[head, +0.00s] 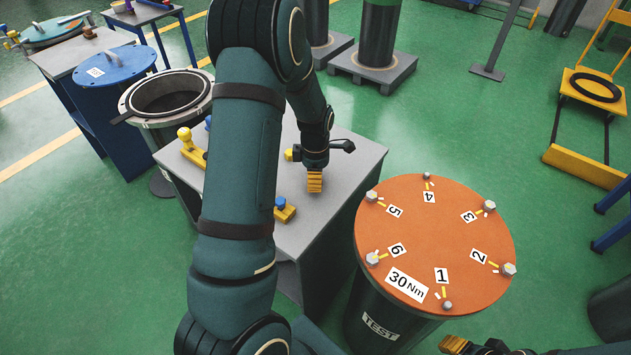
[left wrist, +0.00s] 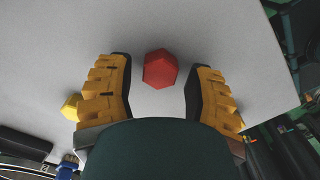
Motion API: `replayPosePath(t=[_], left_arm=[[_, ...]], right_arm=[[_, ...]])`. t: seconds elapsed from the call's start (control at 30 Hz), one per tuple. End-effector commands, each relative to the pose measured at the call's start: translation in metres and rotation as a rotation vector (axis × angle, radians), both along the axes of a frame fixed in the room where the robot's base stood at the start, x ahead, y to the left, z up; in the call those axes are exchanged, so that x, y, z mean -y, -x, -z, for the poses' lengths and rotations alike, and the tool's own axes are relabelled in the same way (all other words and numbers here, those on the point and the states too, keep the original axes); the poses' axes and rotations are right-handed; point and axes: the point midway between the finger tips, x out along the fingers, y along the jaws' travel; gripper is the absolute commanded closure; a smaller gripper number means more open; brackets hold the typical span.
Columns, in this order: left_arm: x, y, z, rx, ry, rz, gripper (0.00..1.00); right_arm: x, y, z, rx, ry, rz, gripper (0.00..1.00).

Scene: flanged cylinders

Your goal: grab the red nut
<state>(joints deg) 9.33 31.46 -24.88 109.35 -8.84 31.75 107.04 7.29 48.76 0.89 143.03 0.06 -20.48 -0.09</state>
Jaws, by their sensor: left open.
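The red nut (left wrist: 160,69) is a six-sided piece on the grey tabletop in the left wrist view. It appears between the tips of my left gripper, with a gap on each side. My left gripper (head: 315,182) is open, pointing down over the grey table (head: 345,160) in the head view. The nut cannot be seen in the head view, where my arm and gripper cover part of the table. My right gripper (head: 462,346) shows only in part at the bottom edge of the head view; its opening cannot be told.
A yellow-and-blue piece (head: 284,210) and a yellow piece (head: 190,146) sit on the table left of my gripper. A drum with an orange lid (head: 435,235), numbered bolts and a "30 Nm" label stands to the right. An open flanged cylinder (head: 168,95) stands behind left.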

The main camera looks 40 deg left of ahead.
Motion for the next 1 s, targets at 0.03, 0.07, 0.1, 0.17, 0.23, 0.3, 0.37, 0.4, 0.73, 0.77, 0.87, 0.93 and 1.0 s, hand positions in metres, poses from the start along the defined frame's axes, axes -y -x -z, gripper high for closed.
replayPosePath(t=[0.03, 0.07, 0.1, 0.17, 0.23, 0.3, 0.37, 0.4, 0.73, 0.77, 0.87, 0.93, 1.0], left_arm=[[0.0, 0.0, 0.0, 0.0, 0.0, 0.0, 0.48], [0.0, 0.0, 0.0, 0.0, 0.0, 0.0, 0.59], [0.0, 0.0, 0.0, 0.0, 0.0, 0.0, 0.73], [0.0, 0.0, 0.0, 0.0, 0.0, 0.0, 0.94], [0.0, 0.0, 0.0, 0.0, 0.0, 0.0, 1.0], [0.0, 0.0, 0.0, 0.0, 0.0, 0.0, 1.0], [0.0, 0.0, 0.0, 0.0, 0.0, 0.0, 1.0], [0.0, 0.0, 0.0, 0.0, 0.0, 0.0, 1.0], [0.001, 0.0, -0.01, 0.0, 0.0, 0.001, 1.0], [0.001, 0.0, -0.011, 0.0, 0.0, 0.0, 1.0], [0.001, 0.0, -0.016, 0.0, 0.0, 0.0, 1.0], [0.0, 0.0, -0.019, 0.0, 0.0, 0.0, 1.0], [0.0, 0.0, -0.022, 0.0, 0.0, 0.0, 1.0]], right_arm=[[0.0, 0.0, 0.0, 0.0, 0.0, 0.0, 0.53], [0.0, 0.0, 0.0, 0.0, 0.0, 0.0, 0.53], [0.0, 0.0, 0.0, 0.0, 0.0, 0.0, 0.53], [0.0, 0.0, 0.0, 0.0, 0.0, 0.0, 0.53], [0.0, 0.0, 0.0, 0.0, 0.0, 0.0, 0.53], [0.0, 0.0, 0.0, 0.0, 0.0, 0.0, 0.53], [0.0, 0.0, 0.0, 0.0, 0.0, 0.0, 0.53], [0.0, 0.0, 0.0, 0.0, 0.0, 0.0, 0.53], [0.0, 0.0, -0.009, 0.0, 0.0, 0.0, 0.53], [0.0, 0.0, -0.01, 0.0, 0.0, 0.0, 0.53], [0.0, 0.0, -0.015, 0.0, 0.0, 0.0, 0.53], [0.0, 0.0, -0.017, 0.0, 0.0, 0.0, 0.53], [0.0, 0.0, -0.02, 0.0, 0.0, 0.0, 0.53]])
